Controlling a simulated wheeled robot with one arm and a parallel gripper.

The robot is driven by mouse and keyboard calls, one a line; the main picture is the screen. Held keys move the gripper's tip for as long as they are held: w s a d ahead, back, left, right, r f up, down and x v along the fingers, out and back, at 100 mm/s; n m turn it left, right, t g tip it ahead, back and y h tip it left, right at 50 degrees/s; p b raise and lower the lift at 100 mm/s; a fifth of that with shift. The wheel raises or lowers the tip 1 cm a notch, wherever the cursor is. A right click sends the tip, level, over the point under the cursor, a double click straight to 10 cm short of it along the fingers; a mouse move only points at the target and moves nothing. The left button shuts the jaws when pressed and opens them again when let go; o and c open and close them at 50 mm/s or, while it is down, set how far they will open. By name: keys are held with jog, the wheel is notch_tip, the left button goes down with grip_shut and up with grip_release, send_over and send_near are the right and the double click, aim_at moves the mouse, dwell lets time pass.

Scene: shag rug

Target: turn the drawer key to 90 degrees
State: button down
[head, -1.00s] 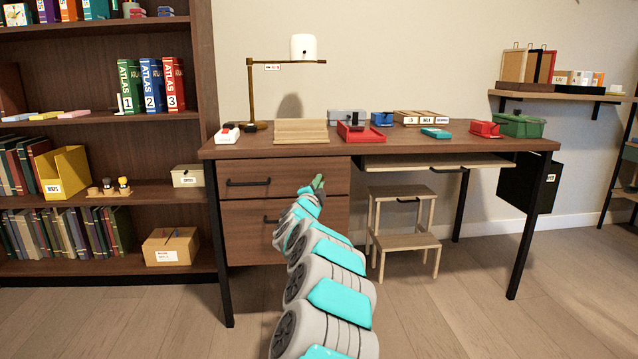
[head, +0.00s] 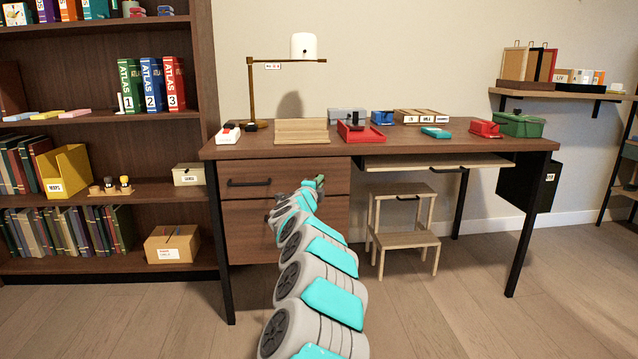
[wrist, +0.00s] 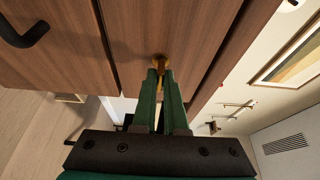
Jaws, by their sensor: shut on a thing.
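The drawer key (wrist: 161,62) is a small brass-coloured piece at the wooden drawer front in the wrist view. My gripper (wrist: 160,78) has its two green fingers shut on the key, which sticks out between the fingertips. In the head view my gripper (head: 319,182) is at the right side of the desk's upper drawer (head: 285,177). The key is hidden there behind my gripper and arm. The key's exact angle cannot be read from these frames.
A black drawer handle (head: 249,183) is left of my gripper, and a lower drawer (head: 245,235) is below. A wooden step stool (head: 405,240) stands under the desk at right. The desk top (head: 400,148) holds a lamp, trays and boxes. The floor in front is clear.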

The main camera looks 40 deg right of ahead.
jog(key=shift+d, duration=0.1)
jog(key=c, duration=1)
grip_release()
jog(key=shift+o, duration=0.2)
jog(key=shift+s, duration=0.1)
jog(key=v, duration=0.7)
jog(key=shift+s+a, duration=0.2)
jog(key=shift+a, duration=0.15)
